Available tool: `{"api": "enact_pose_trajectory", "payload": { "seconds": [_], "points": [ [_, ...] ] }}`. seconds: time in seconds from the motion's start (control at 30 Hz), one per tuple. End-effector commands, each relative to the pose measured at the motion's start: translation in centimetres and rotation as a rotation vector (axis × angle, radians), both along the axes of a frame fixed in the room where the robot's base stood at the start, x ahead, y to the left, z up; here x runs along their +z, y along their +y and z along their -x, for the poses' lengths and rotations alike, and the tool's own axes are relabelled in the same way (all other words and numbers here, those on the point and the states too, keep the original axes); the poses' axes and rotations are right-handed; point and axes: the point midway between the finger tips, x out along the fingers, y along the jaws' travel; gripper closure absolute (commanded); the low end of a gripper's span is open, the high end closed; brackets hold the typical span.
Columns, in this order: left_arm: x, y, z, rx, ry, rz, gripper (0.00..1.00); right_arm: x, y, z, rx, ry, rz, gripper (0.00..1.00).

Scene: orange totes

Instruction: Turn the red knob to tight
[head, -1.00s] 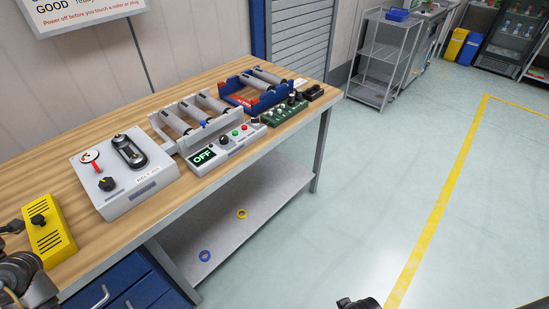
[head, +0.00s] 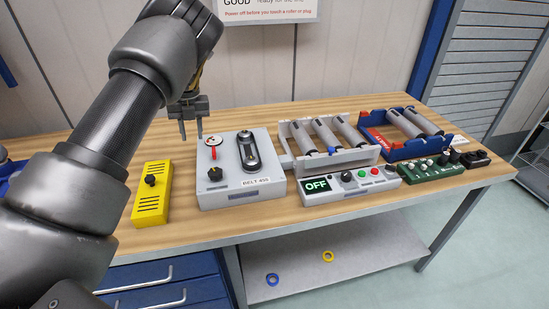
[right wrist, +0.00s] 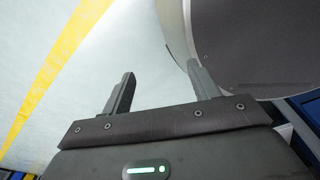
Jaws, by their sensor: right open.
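A grey box (head: 240,192) labelled with the word BELT stands on the wooden bench. On its top left is a round white dial (head: 214,140) with a narrow red part (head: 213,154), which looks like a red knob or pointer. A black knob (head: 215,174) sits in front of it, and a dark oblong belt loop (head: 249,152) lies to the right. My left gripper (head: 190,137) hangs above and behind the box's left side, fingers down, apart and empty, not touching the dial. My right gripper (right wrist: 160,76) is open and empty over the floor in the right wrist view.
A yellow box (head: 152,193) stands left of the grey box. To its right are a control box (head: 350,186) reading OFF, with small red and green buttons, a roller tray (head: 335,157) and a blue tray (head: 405,145). Bare wood lies behind.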

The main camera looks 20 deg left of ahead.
Motion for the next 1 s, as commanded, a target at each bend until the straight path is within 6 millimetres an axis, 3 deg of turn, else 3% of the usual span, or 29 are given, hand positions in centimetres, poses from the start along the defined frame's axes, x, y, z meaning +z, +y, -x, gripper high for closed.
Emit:
{"api": "enact_pose_trajectory", "payload": {
  "seconds": [0.07, 0.17, 0.43, 0.57, 1.0],
  "points": [
    [2.7, -2.4, -1.5, -0.039, -0.032, 0.043, 0.67, -0.9, -0.2, 1.0, 0.002, 0.007, 0.001, 0.4],
    [3.7, -4.2, -2.2, -0.072, -0.049, 0.071, 0.67, -2.4, -0.4, 1.7, 0.004, 0.011, 0.002, 0.4],
    [4.0, -4.6, -2.3, -0.079, -0.05, 0.077, 0.67, -2.4, -0.5, 1.8, 0.004, 0.01, 0.002, 0.4],
    [2.5, -4.6, -2.2, -0.077, -0.047, 0.078, 0.67, -2.3, -0.5, 1.8, 0.004, 0.01, 0.002, 0.4],
    [-5.0, -4.6, -2.2, -0.08, -0.048, 0.078, 0.67, -1.2, -0.4, 1.8, 0.004, 0.01, 0.002, 0.4]
  ]
}}
